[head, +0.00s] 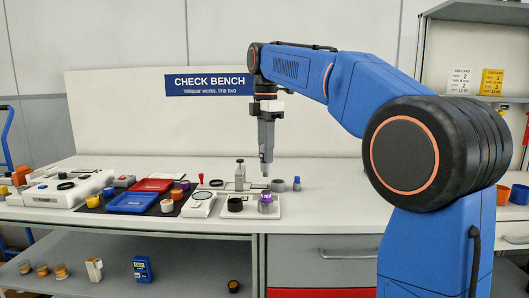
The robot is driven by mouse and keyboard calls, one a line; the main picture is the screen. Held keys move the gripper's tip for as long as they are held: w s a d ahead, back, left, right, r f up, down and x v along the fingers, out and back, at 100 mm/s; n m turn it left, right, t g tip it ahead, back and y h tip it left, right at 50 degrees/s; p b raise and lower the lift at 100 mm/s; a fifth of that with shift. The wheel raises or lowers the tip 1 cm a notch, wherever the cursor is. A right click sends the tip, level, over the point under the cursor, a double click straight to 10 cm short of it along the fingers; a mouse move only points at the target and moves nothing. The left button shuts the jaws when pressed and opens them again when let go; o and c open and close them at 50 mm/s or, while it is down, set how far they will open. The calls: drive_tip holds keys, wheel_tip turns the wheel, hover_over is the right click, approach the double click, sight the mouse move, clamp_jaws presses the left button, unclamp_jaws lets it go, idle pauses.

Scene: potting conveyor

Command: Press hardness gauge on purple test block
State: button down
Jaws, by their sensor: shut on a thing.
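My gripper (267,107) is shut on the hardness gauge (266,138), a long grey tool hanging upright with its narrow tip down. The purple test block (265,205) is a short round block with a purple top on a white tray (275,214) at the bench's front. The gauge tip appears above the block and apart from it, roughly in line with it in the head view. A dark round block (235,204) stands left of the purple one on the tray. The jaws are small here, and their grip is partly hidden.
A grey stand (240,176) rises behind the tray. A grey round piece (277,185) and a blue one (297,184) stand behind right.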

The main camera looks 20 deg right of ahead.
sight(266, 165)
drive_tip(key=shift+d, duration=0.1)
drive_tip(key=shift+f, duration=2.2)
drive_tip(key=shift+f, duration=0.4)
idle(0.9)
drive_tip(key=shift+r, duration=0.15)
drive_tip(key=shift+r, duration=2.9)
